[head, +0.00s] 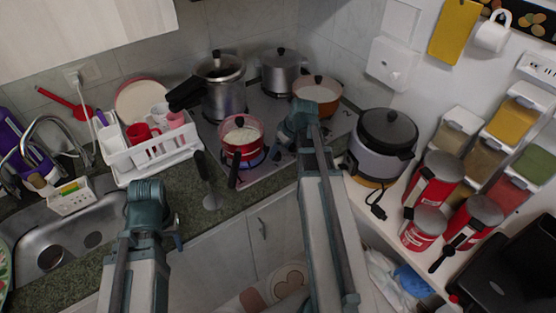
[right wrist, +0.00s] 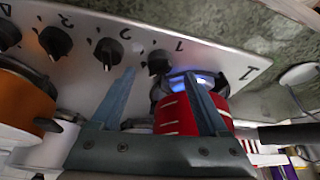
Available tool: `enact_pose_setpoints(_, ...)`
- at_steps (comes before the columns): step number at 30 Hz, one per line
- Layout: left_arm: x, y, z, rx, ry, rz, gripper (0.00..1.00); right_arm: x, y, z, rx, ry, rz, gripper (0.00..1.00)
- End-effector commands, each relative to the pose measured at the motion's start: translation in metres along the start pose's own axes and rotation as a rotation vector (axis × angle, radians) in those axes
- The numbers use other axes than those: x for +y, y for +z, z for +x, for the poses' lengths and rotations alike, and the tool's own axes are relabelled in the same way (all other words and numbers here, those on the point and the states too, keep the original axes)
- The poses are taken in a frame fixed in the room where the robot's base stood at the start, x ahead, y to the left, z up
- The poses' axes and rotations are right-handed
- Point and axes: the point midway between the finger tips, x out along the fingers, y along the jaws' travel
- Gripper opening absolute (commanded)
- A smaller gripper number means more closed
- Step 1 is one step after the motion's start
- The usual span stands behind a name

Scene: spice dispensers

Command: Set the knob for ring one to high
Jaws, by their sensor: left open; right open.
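The stove's knob panel fills the upper right wrist view, with several black knobs in a row beside printed numbers. The knob by the small 1 (right wrist: 159,62) lies ahead of and between the fingertips of my right gripper (right wrist: 159,74); I cannot tell whether they touch it. That gripper is open and empty; in the head view (head: 292,128) it hangs over the right part of the stove. The red pot (head: 241,135) sits on a ring with a blue flame showing under it, also seen in the right wrist view (right wrist: 175,113). My left gripper (head: 150,203) is open and empty before the counter.
A pressure cooker (head: 222,95), a grey pot (head: 281,72) and an orange pot (head: 318,94) stand on the stove's back part. A rice cooker (head: 381,148) is to the right. A white dish rack (head: 150,155) stands left of the stove.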

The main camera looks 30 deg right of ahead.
Motion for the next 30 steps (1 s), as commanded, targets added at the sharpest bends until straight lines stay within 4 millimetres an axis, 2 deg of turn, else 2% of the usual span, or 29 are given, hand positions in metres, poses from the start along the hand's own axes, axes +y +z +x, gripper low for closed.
enact_pose_setpoints(1,0.001,-0.001,0.015,0.000,0.000,0.000,0.50,0.001,0.002,0.015,0.000,0.000,-0.001,0.78)
enact_pose_setpoints(6,0.003,-0.002,0.030,0.000,0.000,0.000,0.50,0.001,0.001,0.032,0.000,0.000,0.000,0.78)
enact_pose_setpoints(17,0.003,-0.002,0.032,0.000,0.000,0.000,0.50,0.000,0.000,0.035,0.000,0.000,0.001,0.78)
enact_pose_setpoints(30,0.003,-0.002,0.032,0.000,0.000,0.000,0.50,0.000,0.000,0.035,0.000,0.000,0.001,0.01)
